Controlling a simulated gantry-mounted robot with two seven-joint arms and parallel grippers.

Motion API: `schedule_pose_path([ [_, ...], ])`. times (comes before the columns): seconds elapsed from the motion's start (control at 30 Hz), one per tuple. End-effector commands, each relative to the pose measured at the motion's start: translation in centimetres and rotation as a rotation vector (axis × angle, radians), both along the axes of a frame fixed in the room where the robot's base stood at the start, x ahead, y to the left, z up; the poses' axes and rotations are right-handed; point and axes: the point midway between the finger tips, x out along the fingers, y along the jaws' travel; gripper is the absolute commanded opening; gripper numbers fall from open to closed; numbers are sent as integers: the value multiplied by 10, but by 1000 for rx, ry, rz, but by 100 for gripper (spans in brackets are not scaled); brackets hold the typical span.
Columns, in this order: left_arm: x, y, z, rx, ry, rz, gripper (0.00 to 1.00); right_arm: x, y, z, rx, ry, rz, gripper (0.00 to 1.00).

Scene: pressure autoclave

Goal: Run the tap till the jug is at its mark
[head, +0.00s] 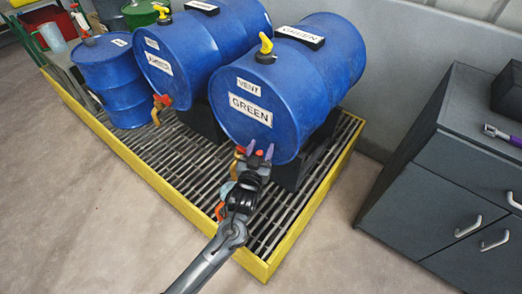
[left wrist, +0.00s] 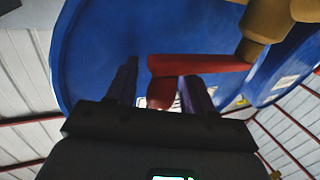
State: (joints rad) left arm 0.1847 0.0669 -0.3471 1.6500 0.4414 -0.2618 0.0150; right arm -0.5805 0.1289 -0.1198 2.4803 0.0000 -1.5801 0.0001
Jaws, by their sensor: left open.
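The blue drum labelled GREEN (head: 262,112) lies on its side on a dark cradle. Its brass tap (head: 238,164) is low on the front face, and it shows in the left wrist view (left wrist: 266,28) with a red lever (left wrist: 200,65). My left gripper (head: 259,152) is open in front of the drum, just right of the tap. In the left wrist view the lever crosses beyond and partly between the spread fingers (left wrist: 160,88); contact cannot be told. A pale blue piece (head: 227,189) and an orange loop (head: 220,211), perhaps the jug, show beside my arm, mostly hidden. Its level and mark cannot be seen.
A second lying blue drum (head: 187,55) with a tap and an upright blue drum (head: 112,82) stand to the left. The yellow-rimmed grated tray (head: 150,176) lies beneath. A dark cabinet (head: 440,170) stands at right. The floor in front is clear.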

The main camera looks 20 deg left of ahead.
Motion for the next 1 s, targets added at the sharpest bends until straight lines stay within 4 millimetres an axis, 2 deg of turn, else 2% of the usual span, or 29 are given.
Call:
schedule_pose_path([
  [0.23, 0, 0, 0, 0, 0, 0, 52, 0, 1, 0, 2, 0, -1, 43],
  [0.57, 0, 0, 0, 0, 0, 0, 1, 0, 2, 0, 9, 0, -6, 43],
  [1.0, -3, 4, 2, 2, 1, -19, 0, 0, 3, 7, 12, 1, -8, 43],
])
